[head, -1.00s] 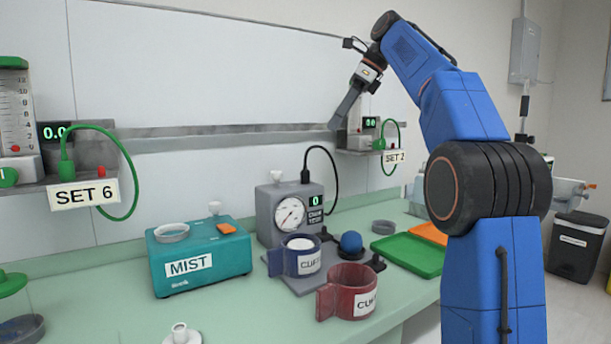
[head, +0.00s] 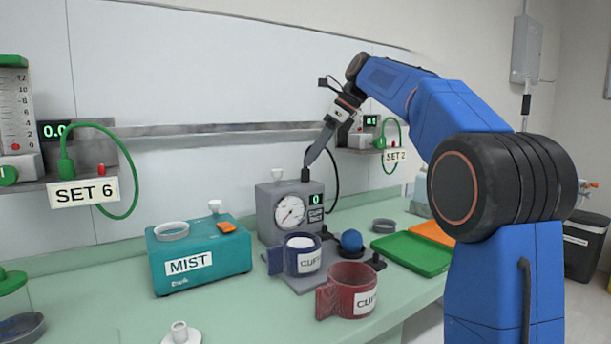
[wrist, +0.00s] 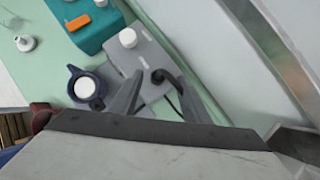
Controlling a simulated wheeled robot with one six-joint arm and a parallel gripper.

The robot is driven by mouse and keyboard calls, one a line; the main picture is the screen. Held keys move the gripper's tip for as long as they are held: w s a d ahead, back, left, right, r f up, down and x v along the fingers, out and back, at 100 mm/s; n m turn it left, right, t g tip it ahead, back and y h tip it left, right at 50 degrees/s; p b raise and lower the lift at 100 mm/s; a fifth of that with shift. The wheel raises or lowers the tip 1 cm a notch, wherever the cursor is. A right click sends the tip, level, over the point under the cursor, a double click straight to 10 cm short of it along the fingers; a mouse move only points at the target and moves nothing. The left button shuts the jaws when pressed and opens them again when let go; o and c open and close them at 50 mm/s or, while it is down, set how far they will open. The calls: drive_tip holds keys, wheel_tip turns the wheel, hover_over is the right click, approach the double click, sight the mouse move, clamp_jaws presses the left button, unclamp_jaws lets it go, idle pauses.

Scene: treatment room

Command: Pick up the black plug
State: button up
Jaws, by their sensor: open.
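The black plug (head: 306,173) stands upright on top of the grey gauge unit (head: 265,208), at its right side, with a black cable looping from it. My gripper (head: 309,162) is just above the plug in the head view, pointing down and tilted. In the wrist view the plug (wrist: 157,76) shows between the two spread fingers of my gripper (wrist: 160,80). The fingers are open and hold nothing. I cannot tell whether the fingertips are level with the plug.
A teal MIST box (head: 200,262) stands left of the gauge unit. A blue cuff (head: 293,262) and a red cuff (head: 345,290) are in front. A green tray (head: 412,254) lies to the right. The wall rail with the SET 2 unit (head: 370,140) is behind.

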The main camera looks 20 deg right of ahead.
sight(305, 169)
drive_tip(key=shift+s+x, duration=0.2)
drive_tip(key=shift+x, duration=2.4)
drive_tip(key=shift+f, duration=0.1)
clamp_jaws()
